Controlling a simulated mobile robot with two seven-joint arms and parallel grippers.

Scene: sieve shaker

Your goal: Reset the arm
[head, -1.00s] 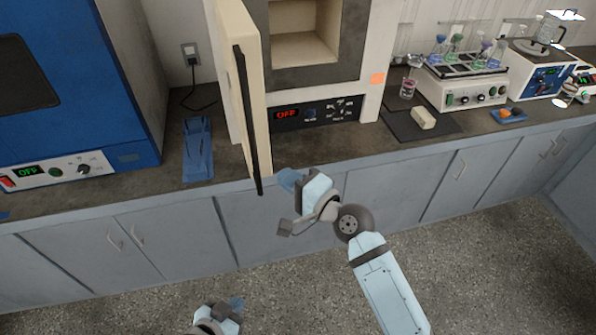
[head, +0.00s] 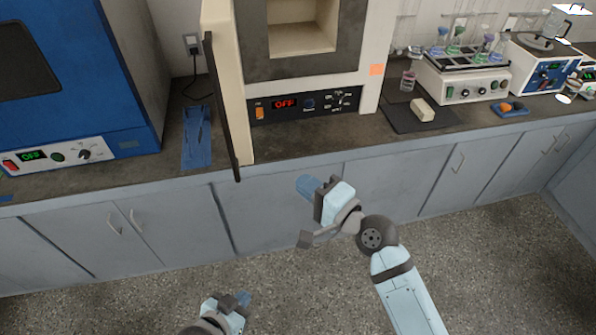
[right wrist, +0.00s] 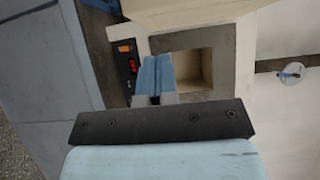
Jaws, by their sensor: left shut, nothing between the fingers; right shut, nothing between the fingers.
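My right gripper (head: 307,187) is in front of the bench cabinets in the head view, its blue fingers together and empty. It also shows in the right wrist view (right wrist: 155,75), with its fingers closed in front of the furnace. My left gripper (head: 243,299) is low at the bottom of the head view, above the floor, its fingers together with nothing seen between them. The furnace (head: 372,50) stands on the bench with its door (head: 222,90) swung open to the left, apart from my right gripper. Its display reads OFF.
A blue oven (head: 90,70) stands at the left. A dark mat (head: 400,118) with a pale block (head: 422,109) and a shaker (head: 465,88) with flasks are at right. The floor (head: 300,275) in front is clear.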

